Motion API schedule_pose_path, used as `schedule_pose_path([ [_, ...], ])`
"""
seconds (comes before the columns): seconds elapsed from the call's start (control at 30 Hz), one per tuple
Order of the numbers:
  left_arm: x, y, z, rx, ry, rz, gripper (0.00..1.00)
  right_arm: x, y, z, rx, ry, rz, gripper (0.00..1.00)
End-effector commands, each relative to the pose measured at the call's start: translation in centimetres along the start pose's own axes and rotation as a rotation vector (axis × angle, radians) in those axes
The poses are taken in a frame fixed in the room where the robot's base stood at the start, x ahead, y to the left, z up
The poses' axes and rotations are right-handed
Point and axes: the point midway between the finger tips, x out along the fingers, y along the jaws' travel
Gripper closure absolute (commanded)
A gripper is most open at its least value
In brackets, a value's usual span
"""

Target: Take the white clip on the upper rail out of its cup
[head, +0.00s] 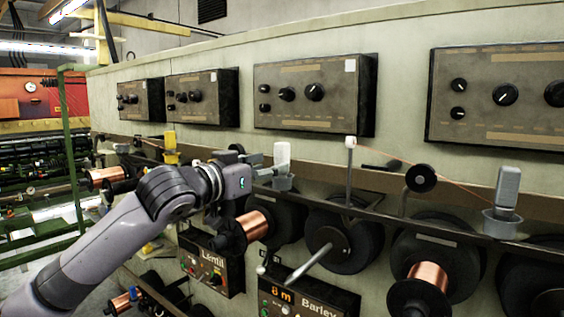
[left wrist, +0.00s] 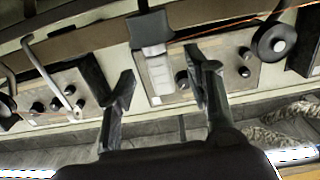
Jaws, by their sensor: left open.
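The white clip (head: 282,155) stands upright in a grey cup (head: 282,184) on the upper rail. My left gripper (head: 262,166) is just left of the clip in the head view, with its fingers pointing toward it. In the left wrist view the open left gripper (left wrist: 160,64) has one finger on each side of the white clip (left wrist: 159,75) as pictured. The dark cup (left wrist: 150,27) shows above the clip there. I cannot tell whether the fingers touch the clip. My right gripper is not in view.
A grey clip (head: 508,188) stands in another cup (head: 502,223) farther right on the rail. A yellow clip (head: 170,143) is at the left. Copper spools (head: 429,275) hang below the rail. Control boxes (head: 312,94) are on the wall above.

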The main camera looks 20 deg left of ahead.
Motion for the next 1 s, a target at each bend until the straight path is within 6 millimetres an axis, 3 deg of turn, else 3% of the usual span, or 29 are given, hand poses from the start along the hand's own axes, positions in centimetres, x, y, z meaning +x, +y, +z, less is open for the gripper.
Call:
schedule_pose_path([
  [0.4, 4.8, 0.3, -0.8, -0.001, 0.0, 0.0, 0.53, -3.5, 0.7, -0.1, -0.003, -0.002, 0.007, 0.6],
  [0.7, 5.2, 0.2, -0.5, 0.001, 0.001, 0.0, 0.53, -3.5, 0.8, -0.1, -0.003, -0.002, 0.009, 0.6],
  [1.0, 5.2, 0.2, -0.5, 0.001, 0.001, 0.0, 0.73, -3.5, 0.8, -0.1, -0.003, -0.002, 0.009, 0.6],
])
